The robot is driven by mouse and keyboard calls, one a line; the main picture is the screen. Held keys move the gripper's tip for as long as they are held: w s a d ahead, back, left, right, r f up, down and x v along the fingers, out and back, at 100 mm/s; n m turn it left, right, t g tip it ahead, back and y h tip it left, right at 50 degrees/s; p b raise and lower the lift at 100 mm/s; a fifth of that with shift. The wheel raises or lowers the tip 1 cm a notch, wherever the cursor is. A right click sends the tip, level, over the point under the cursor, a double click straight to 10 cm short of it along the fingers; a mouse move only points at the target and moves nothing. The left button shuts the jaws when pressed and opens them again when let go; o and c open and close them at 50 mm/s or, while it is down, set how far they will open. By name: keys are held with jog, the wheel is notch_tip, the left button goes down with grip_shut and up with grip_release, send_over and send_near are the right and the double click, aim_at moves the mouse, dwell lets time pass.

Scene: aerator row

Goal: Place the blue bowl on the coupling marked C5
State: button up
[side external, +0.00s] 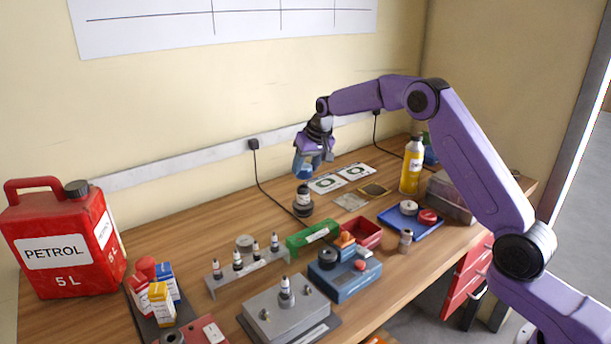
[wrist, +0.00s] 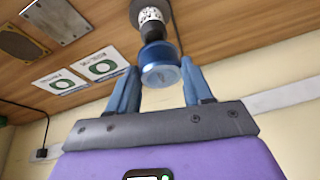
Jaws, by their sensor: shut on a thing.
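My gripper (side external: 308,167) is shut on a small blue bowl (side external: 304,171), held upright over the wooden table. The bowl also shows between the fingertips in the wrist view (wrist: 160,70). Directly below it stands a dark coupling with a white label band (side external: 303,196), on a wider round base. The coupling appears beyond the bowl in the wrist view (wrist: 150,18). The bowl's lower rim is close to the coupling's top, but I cannot tell whether they touch. The label is too small to read, so I cannot confirm C5.
Two white cards with green rings (side external: 354,172) lie behind on the right. A yellow bottle (side external: 412,165) stands farther right. A grey rack with several dark pieces (side external: 247,272), a green box (side external: 311,241) and a red petrol can (side external: 60,245) stand in front and left.

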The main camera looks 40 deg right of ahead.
aim_at(308, 168)
jog(key=shift+w+f, duration=0.2)
jog(key=shift+f, duration=1.6)
jog(key=shift+f, duration=0.1)
jog(key=o, duration=1)
jog(key=shift+o, duration=0.2)
jog(key=v, duration=1.2)
